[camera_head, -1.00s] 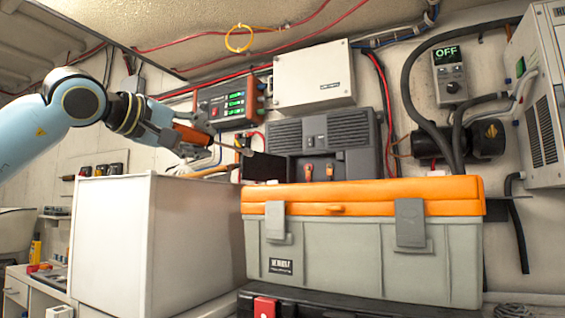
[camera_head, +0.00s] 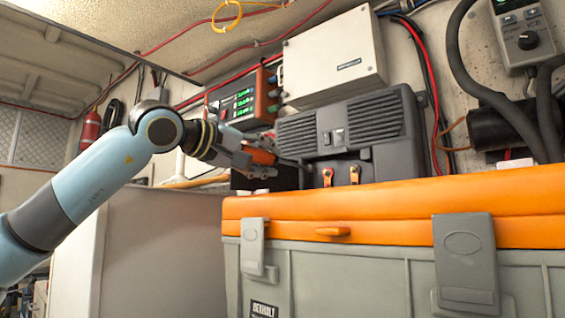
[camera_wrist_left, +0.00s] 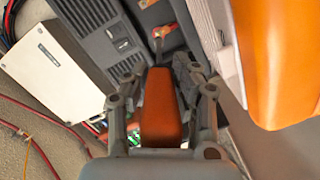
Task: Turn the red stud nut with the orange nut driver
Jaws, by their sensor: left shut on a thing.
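The orange nut driver (camera_head: 261,156) is in my left gripper (camera_head: 264,163), its handle between the fingers. Its grey shaft points right, toward the terminals on the front of the dark grey battery unit (camera_head: 388,121). The red stud nut (camera_head: 327,178) is on the left terminal, with a copper-coloured one (camera_head: 354,174) beside it. The shaft's tip looks near the red one; I cannot tell whether they touch. My right gripper is not in view.
The orange-lidded grey toolbox (camera_head: 400,205) stands in front of the battery unit, below the terminals. A white cabinet (camera_head: 150,250) is under my left arm. A white box (camera_head: 333,58) and a lit charger (camera_head: 243,100) hang on the wall behind.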

